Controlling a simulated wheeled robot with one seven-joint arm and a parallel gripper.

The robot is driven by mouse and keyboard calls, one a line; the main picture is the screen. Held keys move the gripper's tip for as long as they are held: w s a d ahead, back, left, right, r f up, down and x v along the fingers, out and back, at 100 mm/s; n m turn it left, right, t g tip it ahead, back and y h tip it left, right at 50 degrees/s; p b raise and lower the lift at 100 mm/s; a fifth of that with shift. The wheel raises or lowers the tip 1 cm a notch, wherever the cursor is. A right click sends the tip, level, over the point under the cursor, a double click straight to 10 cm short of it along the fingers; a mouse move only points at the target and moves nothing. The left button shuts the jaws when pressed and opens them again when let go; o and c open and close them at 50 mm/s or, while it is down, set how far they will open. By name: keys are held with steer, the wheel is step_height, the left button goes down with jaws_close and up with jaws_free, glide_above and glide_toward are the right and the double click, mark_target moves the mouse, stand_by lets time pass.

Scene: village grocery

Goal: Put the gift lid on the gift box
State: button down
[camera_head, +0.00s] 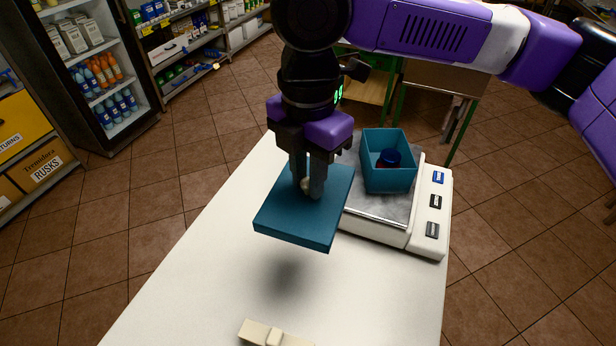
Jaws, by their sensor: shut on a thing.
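The gift box (388,177) is an open teal box standing on the grey plate of a scale, to the right of the lid. A small round item with a dark blue top (389,158) is inside the box. The lid is apart from the box in the picture and hides part of the counter and scale edge.
The white scale (425,225) has several small switches along its right side. A cream block-like object (272,334) lies at the counter's near edge. The left part of the white counter (190,290) is clear. A fridge and shelves stand beyond the tiled floor.

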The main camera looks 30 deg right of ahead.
step_height(320, 180, up, 6)
steer(key=p, duration=0.5)
steer(key=shift+r, duration=0.1)
steer(key=shift+r+b, duration=0.35)
steer(key=shift+r, duration=0.65)
